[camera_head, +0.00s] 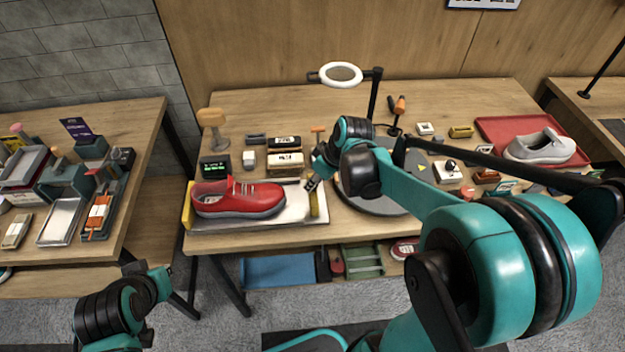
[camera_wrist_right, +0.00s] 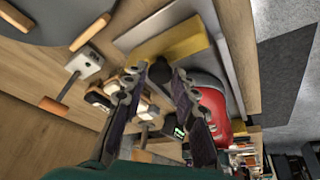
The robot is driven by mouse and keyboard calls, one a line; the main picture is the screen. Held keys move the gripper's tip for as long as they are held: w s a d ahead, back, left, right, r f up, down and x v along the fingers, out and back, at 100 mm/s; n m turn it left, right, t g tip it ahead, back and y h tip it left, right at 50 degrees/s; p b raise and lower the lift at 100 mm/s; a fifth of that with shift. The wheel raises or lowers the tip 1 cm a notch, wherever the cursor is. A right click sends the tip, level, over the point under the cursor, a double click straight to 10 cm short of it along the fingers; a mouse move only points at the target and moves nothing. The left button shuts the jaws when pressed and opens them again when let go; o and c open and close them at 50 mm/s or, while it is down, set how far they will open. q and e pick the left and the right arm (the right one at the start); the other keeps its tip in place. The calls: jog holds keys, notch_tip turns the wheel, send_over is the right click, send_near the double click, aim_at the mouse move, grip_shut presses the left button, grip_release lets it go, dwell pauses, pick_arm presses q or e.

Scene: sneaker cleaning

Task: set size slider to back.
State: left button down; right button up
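The red sneaker (camera_head: 238,198) lies on a pale measuring plate (camera_head: 290,213) at the front of the middle table. A yellow piece stands at the plate's left end (camera_head: 187,206). Another yellow bar, likely the size slider (camera_head: 314,204), stands at the right end, beyond the toe. My right gripper (camera_head: 312,183) is just above this bar. In the right wrist view, the right gripper (camera_wrist_right: 160,73) has its fingers apart, with the yellow slider (camera_wrist_right: 176,46) just ahead of the tips; contact is unclear. My left gripper (camera_head: 150,272) is low at the left, off the table; its fingers are unclear.
A dark round turntable (camera_head: 375,195) is right of the plate, partly behind my right arm. A ring lamp (camera_head: 340,74) stands behind. A red tray (camera_head: 490,128) holds a pale shoe (camera_head: 540,147). Small blocks and brushes (camera_head: 285,162) sit behind the sneaker.

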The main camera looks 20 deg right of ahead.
jog(key=shift+o, duration=0.9)
jog(key=v, duration=1.2)
jog(key=shift+s, duration=0.1)
jog(key=s+a+f+m+t+h, duration=0.2)
jog(key=s+a+f+m, duration=0.3)
jog(key=s, duration=0.5)
jog(key=shift+a+f+m+t, duration=0.4)
jog(key=shift+a+f+t, duration=0.15)
jog(key=shift+a+t, duration=0.15)
